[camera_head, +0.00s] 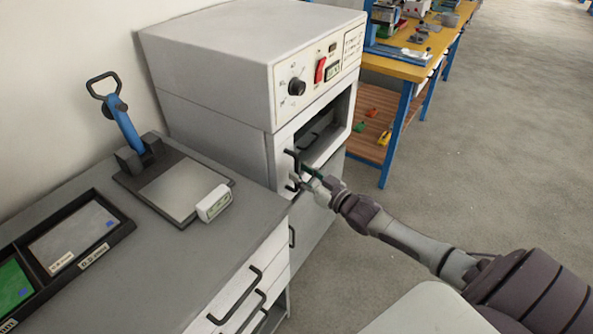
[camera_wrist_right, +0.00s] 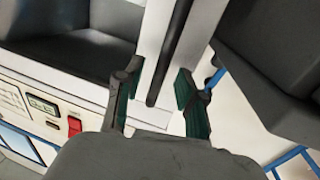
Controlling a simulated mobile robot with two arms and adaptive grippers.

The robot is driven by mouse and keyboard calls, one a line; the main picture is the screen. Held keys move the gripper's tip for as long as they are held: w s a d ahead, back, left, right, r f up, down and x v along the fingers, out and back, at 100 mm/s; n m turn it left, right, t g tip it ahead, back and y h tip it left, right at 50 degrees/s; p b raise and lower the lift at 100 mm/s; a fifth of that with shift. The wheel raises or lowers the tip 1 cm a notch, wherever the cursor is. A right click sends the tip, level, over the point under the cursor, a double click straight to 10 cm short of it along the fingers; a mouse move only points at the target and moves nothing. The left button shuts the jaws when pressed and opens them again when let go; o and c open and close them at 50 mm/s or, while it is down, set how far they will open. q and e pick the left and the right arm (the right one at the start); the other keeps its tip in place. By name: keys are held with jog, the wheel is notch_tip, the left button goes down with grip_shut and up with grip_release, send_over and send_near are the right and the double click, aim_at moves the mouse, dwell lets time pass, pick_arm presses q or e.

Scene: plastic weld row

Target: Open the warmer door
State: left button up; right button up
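The warmer (camera_head: 215,70) is a white box with a dark window or opening in its front, below the control panel. Its door (camera_head: 284,150) has a white frame and looks flush with the front; no clear gap shows. A black upright handle (camera_head: 293,160) is on the door's left side. Contact cannot be told. My left gripper is not in view.
A grey bench (camera_head: 150,270) with a heat press plate (camera_head: 180,188), a small white device (camera_head: 214,203) and dark trays (camera_head: 75,240) stands left of the handle. A yellow-topped blue bench (camera_head: 405,65) is behind right. The floor (camera_head: 480,150) right of the warmer is clear.

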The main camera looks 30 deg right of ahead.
jog(key=shift+w+a, duration=0.25)
jog(key=shift+w, duration=0.9)
grip_shut()
